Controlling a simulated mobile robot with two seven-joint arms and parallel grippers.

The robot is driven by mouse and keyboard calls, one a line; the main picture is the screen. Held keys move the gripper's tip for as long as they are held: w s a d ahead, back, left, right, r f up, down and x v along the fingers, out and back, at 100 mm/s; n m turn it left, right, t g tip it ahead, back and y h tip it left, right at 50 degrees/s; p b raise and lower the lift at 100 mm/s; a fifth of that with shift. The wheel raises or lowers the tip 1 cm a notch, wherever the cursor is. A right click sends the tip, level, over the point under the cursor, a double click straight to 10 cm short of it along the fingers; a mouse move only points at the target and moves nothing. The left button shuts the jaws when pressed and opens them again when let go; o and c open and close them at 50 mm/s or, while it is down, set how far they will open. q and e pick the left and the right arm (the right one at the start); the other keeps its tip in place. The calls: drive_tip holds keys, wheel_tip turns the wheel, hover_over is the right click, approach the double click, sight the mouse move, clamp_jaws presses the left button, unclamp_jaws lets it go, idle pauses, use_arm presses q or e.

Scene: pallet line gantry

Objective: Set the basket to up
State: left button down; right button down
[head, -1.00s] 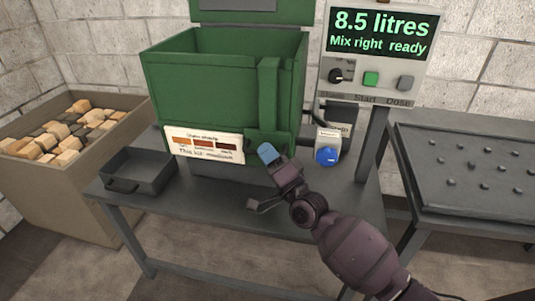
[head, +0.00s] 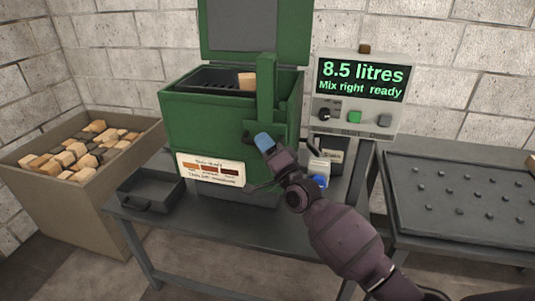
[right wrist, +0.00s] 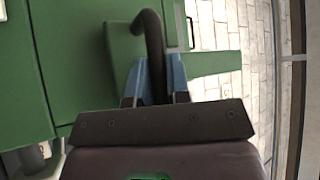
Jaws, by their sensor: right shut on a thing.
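The basket (head: 215,77) shows as a dark slatted rack near the top of the green tank (head: 190,120), with a light wood block (head: 247,80) on it. Its lower part is hidden by the tank's front wall. My right gripper (head: 263,141) is at the tank's front, beside the green upright (head: 265,85). In the right wrist view its blue fingers (right wrist: 154,80) are shut on a dark curved handle (right wrist: 151,35). My left gripper is not in view.
A control box (head: 358,90) reads "8.5 litres, Mix right ready". A blue knob (head: 319,181) is right of the tank. An empty dark tray (head: 150,190) is at left, a bin of blocks (head: 40,200) further left. A studded table (head: 465,195) is at right.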

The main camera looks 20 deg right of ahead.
drive_tip(key=shift+r, duration=0.75)
drive_tip(key=c, duration=1.4)
unclamp_jaws()
drive_tip(key=shift+s+f, duration=0.1)
drive_tip(key=shift+f, duration=0.1)
drive_tip(key=shift+s+d+f, duration=0.1)
drive_tip(key=shift+s+f, duration=0.05)
drive_tip(key=shift+s, duration=0.05)
drive_tip(key=v, duration=1)
